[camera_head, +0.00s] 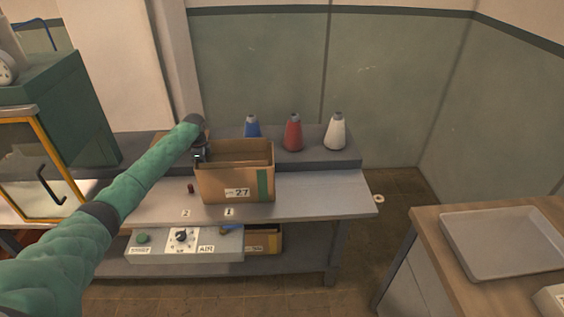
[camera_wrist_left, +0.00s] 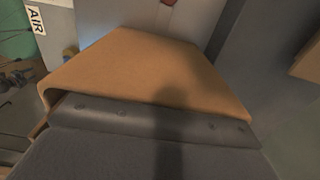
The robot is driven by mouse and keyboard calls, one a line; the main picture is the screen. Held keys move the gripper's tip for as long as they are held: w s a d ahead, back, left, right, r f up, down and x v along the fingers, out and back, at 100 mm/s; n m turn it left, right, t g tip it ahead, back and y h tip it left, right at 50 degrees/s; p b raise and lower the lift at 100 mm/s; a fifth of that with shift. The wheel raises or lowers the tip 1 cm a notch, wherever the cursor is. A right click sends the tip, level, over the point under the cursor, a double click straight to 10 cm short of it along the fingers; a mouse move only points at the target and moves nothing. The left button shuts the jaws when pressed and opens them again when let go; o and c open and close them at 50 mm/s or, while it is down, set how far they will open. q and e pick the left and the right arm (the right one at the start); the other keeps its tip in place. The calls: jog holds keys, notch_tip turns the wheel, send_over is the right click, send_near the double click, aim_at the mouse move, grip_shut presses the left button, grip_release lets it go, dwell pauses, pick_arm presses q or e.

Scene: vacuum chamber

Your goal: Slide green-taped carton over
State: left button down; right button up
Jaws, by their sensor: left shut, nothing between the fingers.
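The green-taped carton (camera_head: 218,186) is an open-topped brown box on the grey bench in the head view. It has a vertical green strip (camera_head: 263,185) and a label reading 27 on its front. My left gripper (camera_head: 199,156) is shut and empty at the carton's left rear corner, close to the rim. I cannot tell whether it touches the carton. The wrist view shows a broad brown surface above a dark bolted edge, and the fingertips cannot be made out there. My right gripper is out of view.
A small dark red object (camera_head: 191,188) lies left of the carton. The bench (camera_head: 320,195) is clear to the right. A control box (camera_head: 215,245) sits below.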

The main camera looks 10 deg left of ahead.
pick_arm(q)
jog(key=a, duration=0.1)
jog(key=s+a, duration=0.1)
jog(key=a, duration=0.2)
jog(key=shift+s+a, duration=0.25)
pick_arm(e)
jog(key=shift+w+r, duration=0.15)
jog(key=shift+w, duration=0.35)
